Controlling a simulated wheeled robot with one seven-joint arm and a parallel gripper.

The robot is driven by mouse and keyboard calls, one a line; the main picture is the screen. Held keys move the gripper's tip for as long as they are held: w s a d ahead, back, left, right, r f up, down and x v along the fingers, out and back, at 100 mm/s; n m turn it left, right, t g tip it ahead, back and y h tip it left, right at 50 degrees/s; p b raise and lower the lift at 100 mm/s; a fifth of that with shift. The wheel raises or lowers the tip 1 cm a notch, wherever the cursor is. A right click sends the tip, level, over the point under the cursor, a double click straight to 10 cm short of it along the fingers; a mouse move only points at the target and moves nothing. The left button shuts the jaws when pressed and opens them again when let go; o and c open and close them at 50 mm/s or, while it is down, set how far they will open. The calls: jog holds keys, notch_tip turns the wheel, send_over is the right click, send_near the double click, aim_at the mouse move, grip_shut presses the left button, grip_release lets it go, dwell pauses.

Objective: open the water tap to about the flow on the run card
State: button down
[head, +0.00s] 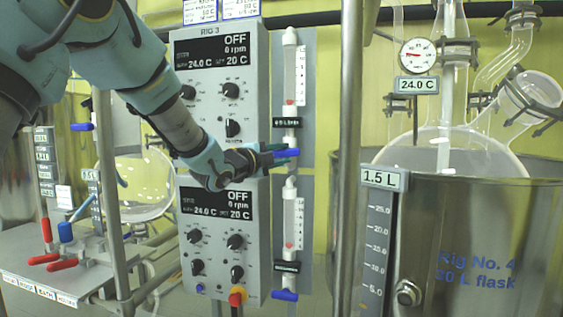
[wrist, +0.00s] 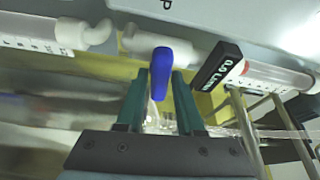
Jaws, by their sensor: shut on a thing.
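The upper water tap has a blue lever (head: 290,153) below a clear flow tube (head: 290,75) on a grey panel. A red float (head: 290,103) sits low in the tube. The black flow display (head: 288,123) is small; in the wrist view, this display (wrist: 217,65) seems to read 0.0 L/min. My gripper (head: 270,155) reaches the lever from the left. In the wrist view its green fingers (wrist: 160,85) are shut on the blue lever (wrist: 161,65), one on each side. No run card can be read for certain.
A lower flow tube (head: 288,222) with its own blue lever (head: 285,295) stands below. Control boxes reading OFF (head: 217,120) are beside the panel. A metal post (head: 349,140) and a steel vessel (head: 465,235) stand to the right.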

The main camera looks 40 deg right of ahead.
jog(key=n+t+b, duration=0.2)
jog(key=n+b, duration=0.3)
jog(key=n+t+h+b, duration=0.1)
jog(key=n+t+b, duration=0.1)
jog(key=n+b, duration=0.3)
jog(key=f+n+t+b, duration=0.1)
jog(key=n+t+b, duration=0.1)
jog(key=n+b, duration=0.3)
jog(key=shift+s+d+h+b, duration=0.15)
jog(key=shift+h+b, duration=0.25)
jog(key=shift+b, duration=0.75)
jog(key=shift+r+n, duration=0.1)
jog(key=shift+n, duration=0.3)
jog(key=c, duration=0.7)
grip_release()
jog(key=shift+r, duration=0.1)
jog(key=shift+t, duration=0.3)
jog(key=b+v, duration=0.1)
jog(key=v, duration=1)
jog(key=shift+r, duration=0.15)
